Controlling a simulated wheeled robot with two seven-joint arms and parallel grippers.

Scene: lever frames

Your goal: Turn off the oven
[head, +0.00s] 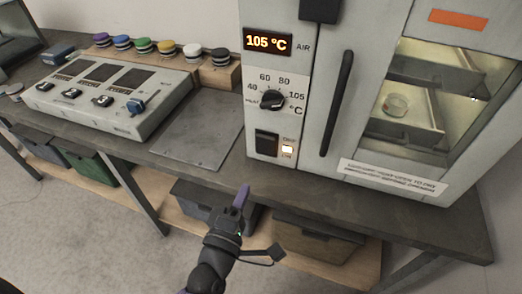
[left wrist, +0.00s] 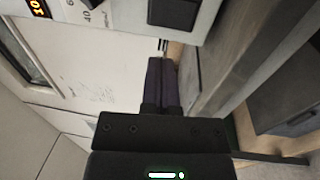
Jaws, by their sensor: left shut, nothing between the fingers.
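The oven (head: 310,100) stands on the bench at the right in the head view, its display (head: 267,42) lit and reading 105 °C. Below are a black dial (head: 272,99) and a black rocker switch (head: 266,142) with a lit lamp (head: 288,149) beside it. My left gripper (head: 243,194) is shut and empty, in front of the bench edge, below and left of the switch and apart from it. In the left wrist view, its fingers (left wrist: 162,82) point toward the oven's lower edge, with the switch (left wrist: 174,12) at the top. My right gripper is not in view.
The bench top (head: 370,200) has a free strip before the oven. A grey control box (head: 110,95) and a flat plate (head: 195,130) lie to its left. Several coloured caps (head: 143,45) line the back. The oven's vertical handle (head: 337,100) stands right of the dial. Bins sit below.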

